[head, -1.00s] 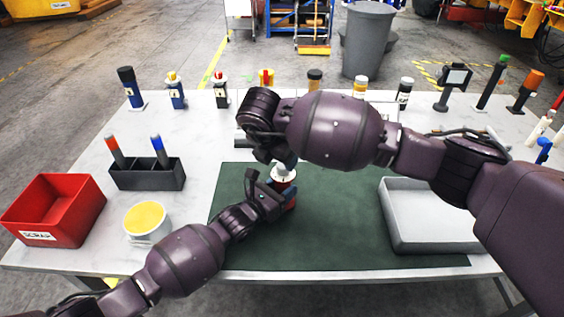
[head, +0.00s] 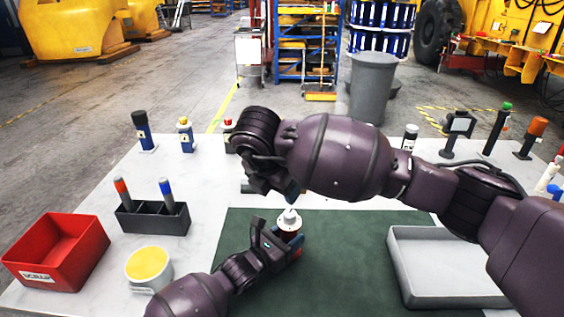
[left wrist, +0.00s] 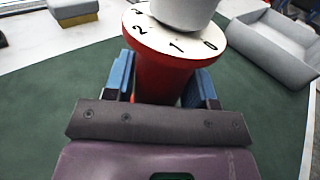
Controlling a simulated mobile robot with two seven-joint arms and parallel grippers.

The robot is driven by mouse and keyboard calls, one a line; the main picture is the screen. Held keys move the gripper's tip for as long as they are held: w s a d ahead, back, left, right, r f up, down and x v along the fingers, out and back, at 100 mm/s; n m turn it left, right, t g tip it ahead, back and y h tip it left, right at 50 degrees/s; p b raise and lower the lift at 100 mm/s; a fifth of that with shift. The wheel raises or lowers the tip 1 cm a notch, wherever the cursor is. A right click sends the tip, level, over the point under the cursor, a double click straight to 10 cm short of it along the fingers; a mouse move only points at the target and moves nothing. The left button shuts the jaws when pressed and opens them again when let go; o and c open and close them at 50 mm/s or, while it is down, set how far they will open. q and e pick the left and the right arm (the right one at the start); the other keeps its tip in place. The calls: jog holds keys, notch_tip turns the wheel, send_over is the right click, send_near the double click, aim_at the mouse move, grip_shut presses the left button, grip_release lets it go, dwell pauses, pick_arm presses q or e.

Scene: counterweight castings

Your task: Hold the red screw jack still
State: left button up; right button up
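The red screw jack (head: 289,222) stands upright on the green mat (head: 355,255). In the left wrist view its red body (left wrist: 163,76) sits between the two blue fingers of my left gripper (left wrist: 163,88), which press against both sides. Above it shows a white numbered dial with a grey spindle. In the head view my left gripper (head: 280,244) reaches the jack from the lower left. My right gripper (head: 283,190) points down just above the jack's top. Its fingers are mostly hidden by its wrist, so their opening cannot be judged.
A red scrap bin (head: 55,255), a black holder (head: 152,218) with two markers and a yellow-topped tub (head: 149,266) stand at left. A grey tray (head: 445,268) lies at right. Several small posts and bottles line the back edge. The mat's middle is clear.

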pick_arm(q)
jog(key=o, duration=0.4)
